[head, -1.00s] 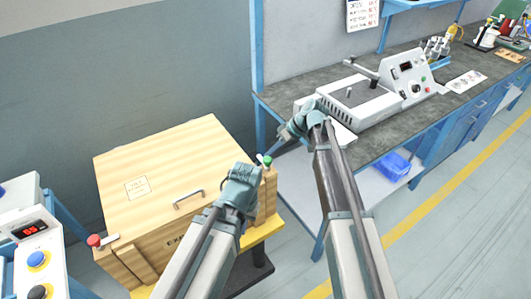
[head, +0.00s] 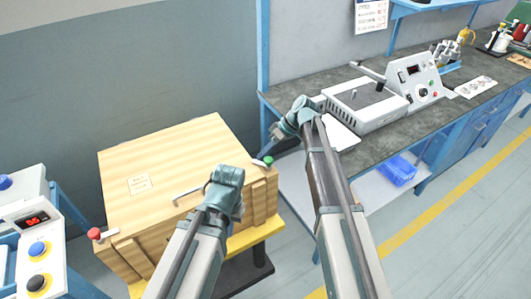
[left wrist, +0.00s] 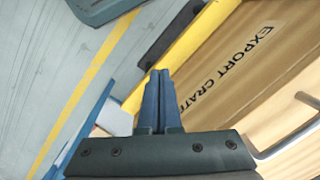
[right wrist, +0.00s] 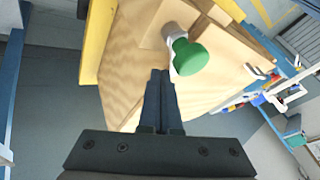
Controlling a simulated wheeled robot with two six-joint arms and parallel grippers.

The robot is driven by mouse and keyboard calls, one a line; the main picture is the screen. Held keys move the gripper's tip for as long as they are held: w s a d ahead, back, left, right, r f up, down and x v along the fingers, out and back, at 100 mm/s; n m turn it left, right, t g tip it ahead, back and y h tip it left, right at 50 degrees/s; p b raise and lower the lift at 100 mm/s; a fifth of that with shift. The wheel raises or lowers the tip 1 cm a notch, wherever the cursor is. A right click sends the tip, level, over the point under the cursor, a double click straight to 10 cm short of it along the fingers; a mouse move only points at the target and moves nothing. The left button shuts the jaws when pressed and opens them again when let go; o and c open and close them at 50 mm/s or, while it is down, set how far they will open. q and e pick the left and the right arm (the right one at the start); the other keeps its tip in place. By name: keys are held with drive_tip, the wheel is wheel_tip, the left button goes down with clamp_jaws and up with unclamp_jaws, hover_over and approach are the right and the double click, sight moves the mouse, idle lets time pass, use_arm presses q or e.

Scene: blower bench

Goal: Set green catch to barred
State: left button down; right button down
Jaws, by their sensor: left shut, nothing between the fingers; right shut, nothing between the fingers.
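The green catch (head: 268,161) is on the right end of the wooden crate (head: 157,160), at its top edge. A pale lever piece shows just left of its green knob; I cannot tell its exact setting. In the right wrist view the green knob (right wrist: 190,57) is just beyond and right of my shut fingertips, apparently apart from them. My right gripper (head: 274,137) is shut and empty, behind the catch in the head view. My left gripper (head: 229,174) is shut and empty, left of the catch over the crate's front; in its wrist view the fingertips (left wrist: 158,78) are before the crate's lettered front.
A red catch (head: 94,234) is on the crate's left end. A metal handle (head: 187,191) is on the lid. The crate rests on a yellow stand (head: 240,240). A workbench (head: 300,97) with a white machine (head: 366,103) stands right; a button console (head: 38,240) is left.

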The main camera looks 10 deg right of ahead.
drive_tip(key=shift+s+a, duration=0.25)
drive_tip(key=shift+a, duration=0.3)
idle(0.6)
drive_tip(key=shift+d, duration=0.1)
idle(1.2)
drive_tip(key=shift+s+d, duration=0.35)
drive_tip(key=shift+d, duration=0.25)
